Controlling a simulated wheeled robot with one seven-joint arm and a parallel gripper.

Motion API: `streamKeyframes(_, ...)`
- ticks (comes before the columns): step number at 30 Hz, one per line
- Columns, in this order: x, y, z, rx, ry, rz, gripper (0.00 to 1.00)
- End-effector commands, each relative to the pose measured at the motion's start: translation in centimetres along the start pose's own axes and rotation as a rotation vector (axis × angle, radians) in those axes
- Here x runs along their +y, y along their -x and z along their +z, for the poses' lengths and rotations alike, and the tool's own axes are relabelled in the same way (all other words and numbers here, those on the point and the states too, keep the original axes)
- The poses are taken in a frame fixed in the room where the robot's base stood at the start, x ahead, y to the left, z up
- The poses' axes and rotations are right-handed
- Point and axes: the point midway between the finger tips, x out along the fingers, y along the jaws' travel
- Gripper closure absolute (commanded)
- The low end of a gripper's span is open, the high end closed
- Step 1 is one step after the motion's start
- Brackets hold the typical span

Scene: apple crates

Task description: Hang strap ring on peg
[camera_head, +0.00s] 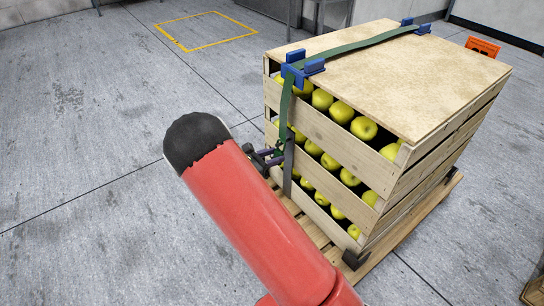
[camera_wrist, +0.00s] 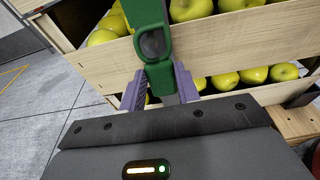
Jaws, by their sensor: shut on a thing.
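The green strap (camera_head: 285,112) runs over the crate stack's lid and down its front left corner. In the wrist view its lower end is the green strap ring (camera_wrist: 166,47), with a dark rounded shape inside its opening. I cannot tell whether that shape is the peg or just the hole. My gripper's purple fingers (camera_wrist: 160,88) are shut on the ring's lower part. In the head view my gripper (camera_head: 268,158) is beside the crate corner, partly hidden by my red arm. A grey strip (camera_head: 288,168) hangs below the green strap. No peg is clearly visible.
Stacked wooden crates (camera_head: 400,183) of green apples stand on a pallet (camera_head: 405,240). Blue corner guards (camera_head: 303,68) sit on the lid's edge. An orange sign (camera_head: 482,46) is behind. Floor to the left is clear, with a yellow outlined square (camera_head: 203,31) further back.

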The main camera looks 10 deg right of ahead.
Motion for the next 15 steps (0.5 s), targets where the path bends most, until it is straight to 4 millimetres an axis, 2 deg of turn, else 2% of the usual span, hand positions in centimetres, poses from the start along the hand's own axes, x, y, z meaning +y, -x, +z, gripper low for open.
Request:
streamKeyframes(3, -0.02, -0.01, -0.03, 0.001, 0.0, 0.0, 0.95)
streamKeyframes(4, -0.02, 0.0, -0.03, 0.001, 0.0, 0.0, 0.67)
streamKeyframes(9, -0.02, 0.0, -0.03, 0.0, 0.0, 0.0, 0.45)
streamKeyframes(15, -0.02, 0.0, -0.02, 0.0, 0.0, 0.0, 0.43)
